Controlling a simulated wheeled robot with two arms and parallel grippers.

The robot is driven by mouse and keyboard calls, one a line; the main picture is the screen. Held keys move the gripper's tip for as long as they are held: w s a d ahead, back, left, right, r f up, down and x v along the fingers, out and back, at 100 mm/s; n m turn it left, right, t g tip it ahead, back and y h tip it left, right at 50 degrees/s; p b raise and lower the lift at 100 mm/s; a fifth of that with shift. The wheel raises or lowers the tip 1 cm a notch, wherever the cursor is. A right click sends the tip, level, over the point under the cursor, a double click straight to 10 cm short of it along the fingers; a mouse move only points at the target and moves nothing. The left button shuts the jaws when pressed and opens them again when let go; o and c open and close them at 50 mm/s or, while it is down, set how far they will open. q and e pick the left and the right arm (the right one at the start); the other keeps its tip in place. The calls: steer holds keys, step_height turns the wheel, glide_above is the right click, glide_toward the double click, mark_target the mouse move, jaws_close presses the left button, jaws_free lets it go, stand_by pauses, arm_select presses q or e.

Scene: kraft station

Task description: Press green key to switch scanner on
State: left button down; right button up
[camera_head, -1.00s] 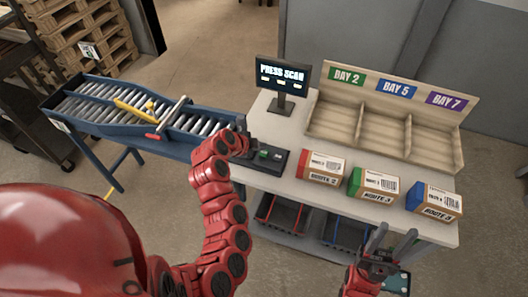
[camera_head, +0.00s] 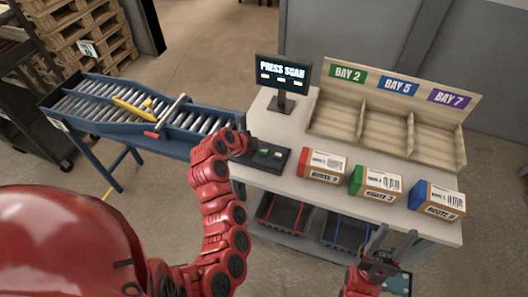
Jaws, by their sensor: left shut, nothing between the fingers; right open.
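The green key (camera_head: 264,152) is on a dark key panel (camera_head: 274,163) at the left part of the workbench, with a pale key beside it. My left gripper (camera_head: 248,147) is shut and empty, over the panel's left end close beside the green key. I cannot tell whether it touches the panel. A small monitor (camera_head: 283,73) behind the panel shows "PRESS SCAN". My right gripper (camera_head: 392,242) is open and empty at the bench's front edge, lower right.
Three boxes with red (camera_head: 322,166), green (camera_head: 376,183) and blue (camera_head: 436,199) ends lie along the bench front. A roller conveyor (camera_head: 143,113) adjoins at left.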

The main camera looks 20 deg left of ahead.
mark_target(261, 152)
arm_select(q)
steer(key=shift+f+b, duration=0.55)
steer(key=shift+b, duration=0.2)
stand_by(1.0)
steer(key=shift+r, duration=0.95)
steer(key=shift+r, duration=0.1)
steer(key=shift+r, duration=2.4)
